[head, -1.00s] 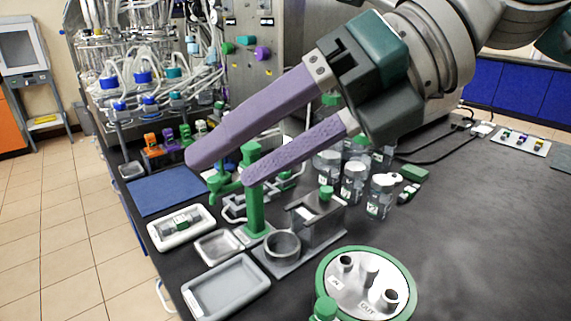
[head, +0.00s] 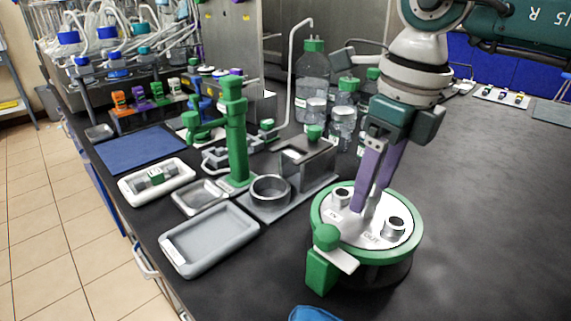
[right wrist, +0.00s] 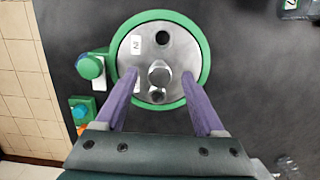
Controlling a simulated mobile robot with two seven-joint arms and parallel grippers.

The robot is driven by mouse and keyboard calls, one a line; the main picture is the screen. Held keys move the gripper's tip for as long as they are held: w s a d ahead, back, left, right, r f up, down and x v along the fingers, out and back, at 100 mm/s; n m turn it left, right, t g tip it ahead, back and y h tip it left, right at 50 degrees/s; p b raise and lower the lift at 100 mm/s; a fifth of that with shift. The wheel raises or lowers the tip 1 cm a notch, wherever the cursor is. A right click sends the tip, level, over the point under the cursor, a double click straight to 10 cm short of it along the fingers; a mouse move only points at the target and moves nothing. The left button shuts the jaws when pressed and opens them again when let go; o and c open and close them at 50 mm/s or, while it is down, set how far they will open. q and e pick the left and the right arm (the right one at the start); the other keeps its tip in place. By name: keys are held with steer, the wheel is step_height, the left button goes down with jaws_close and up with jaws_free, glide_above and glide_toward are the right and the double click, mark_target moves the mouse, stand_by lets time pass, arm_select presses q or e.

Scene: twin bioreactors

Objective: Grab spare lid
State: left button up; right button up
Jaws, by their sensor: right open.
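The lid (head: 352,232) is a silver disc with a green rim, ports marked IN and OUT, and a central post. It lies on a dark round base on the black bench. It also shows in the right wrist view (right wrist: 180,47). My right gripper (head: 370,205) points down over the lid with its purple fingers apart. In the right wrist view the fingers (right wrist: 160,78) stand on either side of the central knob (right wrist: 159,74), with gaps to it. The head view does not show clearly how low the fingertips are. My left gripper is not in view.
A green post-like holder (head: 322,265) stands close beside the lid. A grey tray (head: 208,238), a round metal cup holder (head: 270,188) and a green stand (head: 236,135) are to the left. Clear bottles (head: 314,72) stand behind. The bench right of the lid is clear.

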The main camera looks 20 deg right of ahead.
step_height(320, 180, down, 2)
steer(key=shift+w+a+f, duration=0.1)
steer(key=shift+w, duration=0.05)
jaws_close()
stand_by(0.5)
stand_by(0.9)
